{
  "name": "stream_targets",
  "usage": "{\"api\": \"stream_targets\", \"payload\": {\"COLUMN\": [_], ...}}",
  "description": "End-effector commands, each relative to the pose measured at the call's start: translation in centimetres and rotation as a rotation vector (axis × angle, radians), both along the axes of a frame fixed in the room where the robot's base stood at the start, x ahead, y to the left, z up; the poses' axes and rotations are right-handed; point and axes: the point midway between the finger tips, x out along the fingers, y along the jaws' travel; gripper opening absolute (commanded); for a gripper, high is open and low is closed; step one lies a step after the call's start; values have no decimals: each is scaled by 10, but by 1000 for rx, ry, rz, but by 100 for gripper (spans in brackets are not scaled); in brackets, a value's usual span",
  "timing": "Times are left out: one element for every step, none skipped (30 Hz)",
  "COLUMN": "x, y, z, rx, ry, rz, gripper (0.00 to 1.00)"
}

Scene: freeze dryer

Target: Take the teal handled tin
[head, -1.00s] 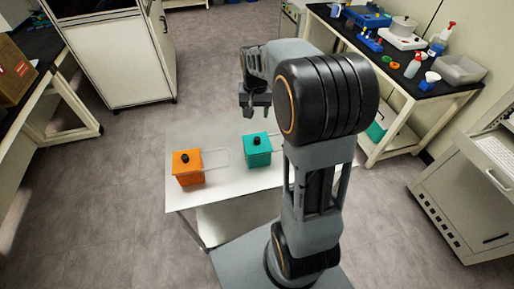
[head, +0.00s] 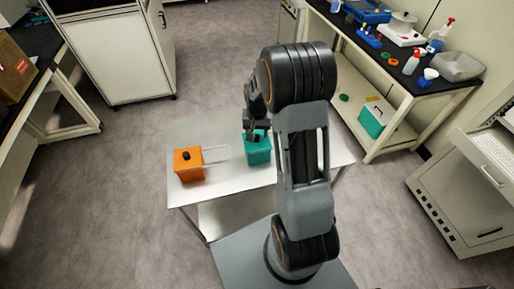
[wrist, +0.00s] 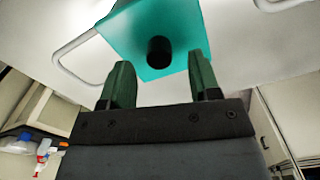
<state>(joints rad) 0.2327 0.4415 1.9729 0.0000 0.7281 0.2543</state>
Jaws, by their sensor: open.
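The teal tin (head: 258,152) stands on the white table, right of the orange tin. In the wrist view its teal lid (wrist: 185,30) fills the upper middle, with a black knob (wrist: 159,52) on it and a pale wire handle (wrist: 80,60) out to the left. My gripper (wrist: 160,75) is open, its two fingers on either side of the knob in the picture. I cannot tell how far the fingertips are above the lid. In the head view my gripper (head: 255,136) is over the teal tin and hides its knob.
An orange tin (head: 188,164) with a black knob and a wire handle stands left on the white table (head: 215,190). A shelf bench (head: 400,85) at the right holds lab items, with another teal container (head: 375,118) below. The table's left front corner is clear.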

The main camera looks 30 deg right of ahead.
Motion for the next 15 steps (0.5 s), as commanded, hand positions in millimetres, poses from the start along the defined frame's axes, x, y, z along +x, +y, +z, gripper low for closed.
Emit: {"api": "stream_targets", "payload": {"x": [-1, -1, -1, -1, -1, -1, 0, 0, 0, 0, 0, 0, 0, 0, 0], "y": [0, 0, 0, 0, 0, 0, 0, 0, 0, 0, 0, 0, 0, 0, 0], "z": [-5, -9, -14, -16, -18, -21, -22, -23, -24, -24, -24, -24, -24, -24, -24], "rx": [1, 1, 0, 0, 0, 0, 0, 0, 0, 0, 0, -1, 0, 0, 0], "ry": [3, 3, 2, 1, 1, 1, 0, 0, -1, -1, -1, -2, -1, -1, -1], "rz": [0, 0, 0, 0, 0, 0, 0, 0, 0, 0, 0, 0, 0, 0, 0], "gripper": [57, 57, 57, 57, 57, 57, 57, 57, 57, 57, 57, 57, 57, 57, 57]}}
